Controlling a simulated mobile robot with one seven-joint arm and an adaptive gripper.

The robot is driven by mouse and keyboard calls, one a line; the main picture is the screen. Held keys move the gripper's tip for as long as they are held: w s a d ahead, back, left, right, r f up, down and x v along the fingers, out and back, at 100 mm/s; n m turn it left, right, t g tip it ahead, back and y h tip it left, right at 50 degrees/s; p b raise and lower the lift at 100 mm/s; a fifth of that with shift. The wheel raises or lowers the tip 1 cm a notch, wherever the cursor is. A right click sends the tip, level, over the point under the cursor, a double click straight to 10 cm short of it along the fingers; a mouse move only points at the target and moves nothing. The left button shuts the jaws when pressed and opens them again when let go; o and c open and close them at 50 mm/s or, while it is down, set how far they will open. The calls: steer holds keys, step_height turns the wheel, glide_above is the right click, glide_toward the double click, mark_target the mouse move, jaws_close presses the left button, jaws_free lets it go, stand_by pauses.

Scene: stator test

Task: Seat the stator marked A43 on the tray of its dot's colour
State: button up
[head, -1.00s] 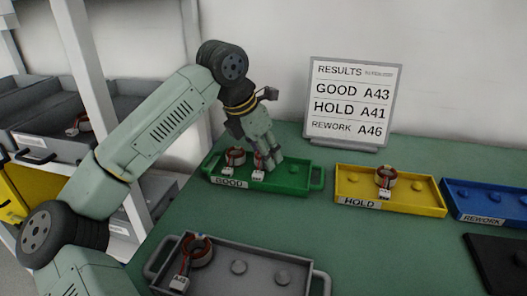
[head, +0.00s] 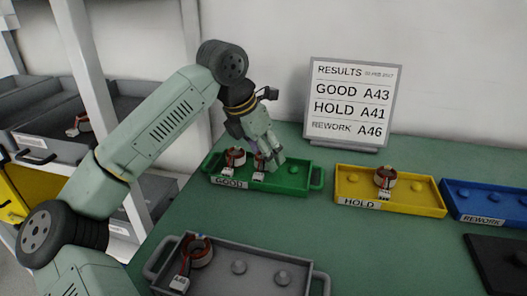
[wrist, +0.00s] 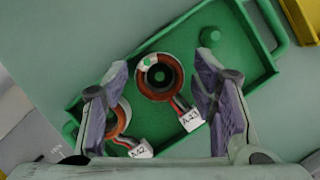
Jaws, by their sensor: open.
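The stator marked A43 (wrist: 160,78) is a copper-coloured ring with a green dot on its white patch and a white tag. It sits in the green tray (wrist: 262,82), around a round green post seen through its middle. My gripper (wrist: 161,82) is open, with one finger on each side of this stator and gaps to it. In the head view my gripper (head: 267,158) is low over the tray labelled GOOD (head: 295,185), and the stator (head: 259,162) is partly hidden by a finger.
A stator marked A42 (wrist: 113,120) sits close by at left in the same tray, partly behind the left finger. A yellow HOLD tray (head: 345,185) holds one stator, a grey tray (head: 300,268) another. A blue REWORK tray (head: 480,196) and results board (head: 352,103) stand beyond.

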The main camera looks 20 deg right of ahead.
steer(key=shift+r+p, duration=1.6)
steer(key=shift+r, duration=0.85)
steer(key=shift+o, duration=0.2)
steer(key=o, duration=0.5)
steer(key=v, duration=1.2)
steer(key=shift+s, duration=0.1)
